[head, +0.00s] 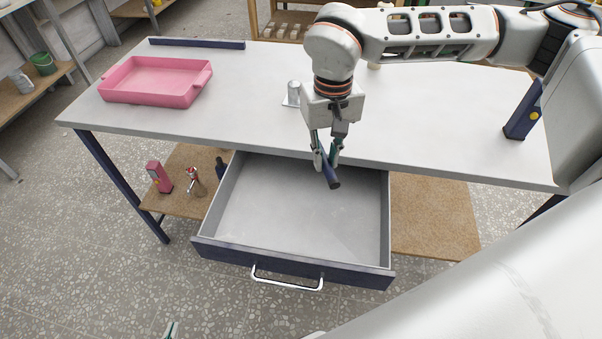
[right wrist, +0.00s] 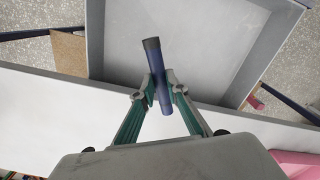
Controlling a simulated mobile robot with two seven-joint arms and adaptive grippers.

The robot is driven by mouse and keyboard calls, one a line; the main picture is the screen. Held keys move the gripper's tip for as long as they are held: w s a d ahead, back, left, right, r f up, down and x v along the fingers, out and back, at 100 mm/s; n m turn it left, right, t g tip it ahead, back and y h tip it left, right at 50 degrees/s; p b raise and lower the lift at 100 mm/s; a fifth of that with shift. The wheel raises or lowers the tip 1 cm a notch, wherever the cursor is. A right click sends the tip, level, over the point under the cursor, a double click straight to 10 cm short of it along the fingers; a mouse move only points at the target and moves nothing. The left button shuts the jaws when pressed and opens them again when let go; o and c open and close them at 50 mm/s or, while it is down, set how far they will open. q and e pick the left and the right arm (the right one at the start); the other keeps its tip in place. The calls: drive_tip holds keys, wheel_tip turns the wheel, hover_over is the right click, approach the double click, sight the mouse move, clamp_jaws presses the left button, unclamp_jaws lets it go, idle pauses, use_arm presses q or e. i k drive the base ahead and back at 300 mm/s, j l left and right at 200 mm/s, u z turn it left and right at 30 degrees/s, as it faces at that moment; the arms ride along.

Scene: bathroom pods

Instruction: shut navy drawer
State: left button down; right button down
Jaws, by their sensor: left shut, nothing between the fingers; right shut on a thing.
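The navy drawer (head: 290,266) under the grey worktop is pulled far open, with a dark navy front and a silver bar handle (head: 287,281). Its grey inside (head: 300,210) looks empty; it also shows in the right wrist view (right wrist: 190,45). My right gripper (head: 325,163) is shut on a dark navy cylinder (head: 331,178), held tilted above the back part of the open drawer. The right wrist view shows the cylinder (right wrist: 159,75) between the fingertips. Only a fingertip of my left gripper (head: 171,330) shows at the bottom edge, in front of the drawer, apart from it.
A pink tray (head: 150,98) and a navy bar (head: 197,43) lie on the worktop (head: 240,90). A small silver fitting (head: 293,93) stands near the middle, a navy block (head: 523,112) at the right. A lower shelf (head: 185,203) holds a pink dispenser (head: 159,177) and a tap (head: 194,181).

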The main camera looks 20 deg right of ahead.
sight(272, 213)
drive_tip(key=k+l, duration=0.2)
drive_tip(key=k, duration=0.35)
drive_tip(key=k+l, duration=0.25)
drive_tip(key=k, duration=0.25)
drive_tip(key=u, duration=0.05)
